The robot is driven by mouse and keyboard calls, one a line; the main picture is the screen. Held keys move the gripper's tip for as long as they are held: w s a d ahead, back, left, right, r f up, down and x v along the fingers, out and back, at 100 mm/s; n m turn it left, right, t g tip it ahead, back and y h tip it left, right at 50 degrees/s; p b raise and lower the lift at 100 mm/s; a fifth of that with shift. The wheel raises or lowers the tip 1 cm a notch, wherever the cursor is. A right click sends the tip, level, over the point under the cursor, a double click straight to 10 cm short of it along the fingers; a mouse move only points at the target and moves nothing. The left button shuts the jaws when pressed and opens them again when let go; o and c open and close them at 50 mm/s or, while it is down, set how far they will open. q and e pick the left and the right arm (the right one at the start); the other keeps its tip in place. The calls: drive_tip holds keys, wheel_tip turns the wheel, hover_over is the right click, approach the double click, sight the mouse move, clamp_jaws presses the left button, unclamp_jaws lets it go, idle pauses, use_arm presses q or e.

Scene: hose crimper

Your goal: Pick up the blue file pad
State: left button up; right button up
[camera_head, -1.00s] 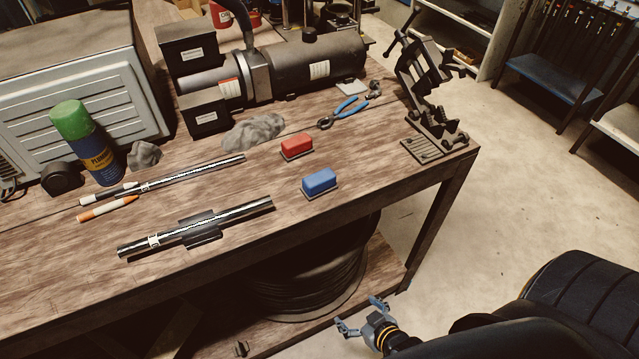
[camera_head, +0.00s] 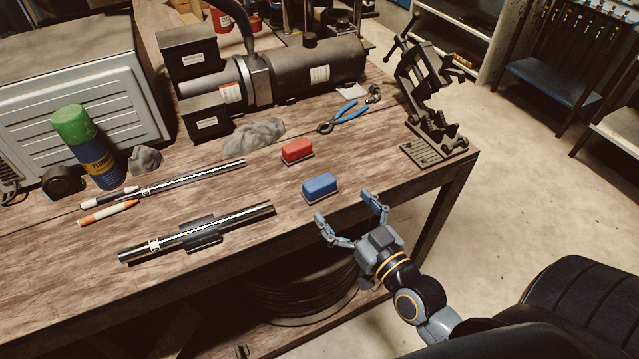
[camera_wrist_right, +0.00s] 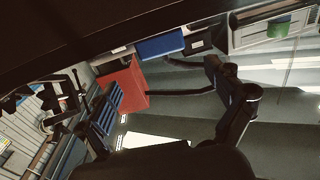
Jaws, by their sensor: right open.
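The blue file pad (camera_head: 319,185) lies on the wooden table, close to its front edge. My right gripper (camera_head: 346,208) is open and empty, with its two fingers spread, just in front of the blue pad and apart from it. The open fingers also show in the right wrist view (camera_wrist_right: 160,88), where I cannot make out the blue pad with certainty. My left gripper is in neither view.
A red pad (camera_head: 297,149) lies behind the blue one. Blue-handled pliers (camera_head: 345,115) and a dark clamp fixture (camera_head: 433,145) are to the right. A dark metal tube (camera_head: 250,215) lies to the left. The wooden table (camera_head: 270,245) is clear around the blue pad.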

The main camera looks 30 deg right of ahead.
sight(321, 184)
drive_tip(key=w, duration=0.3)
drive_tip(key=shift+a, duration=0.15)
drive_tip(key=shift+w+r+p, duration=0.1)
drive_tip(key=shift+w+p, duration=0.35)
drive_tip(key=shift+w, duration=0.1)
drive_tip(key=w, duration=0.1)
drive_tip(key=w+p, duration=0.1)
drive_tip(key=w, duration=0.1)
drive_tip(key=shift+w+a, duration=0.25)
drive_tip(key=shift+a, duration=0.15)
drive_tip(key=shift+w+f, duration=0.2)
drive_tip(key=shift+w, duration=0.25)
drive_tip(key=c, duration=1.4)
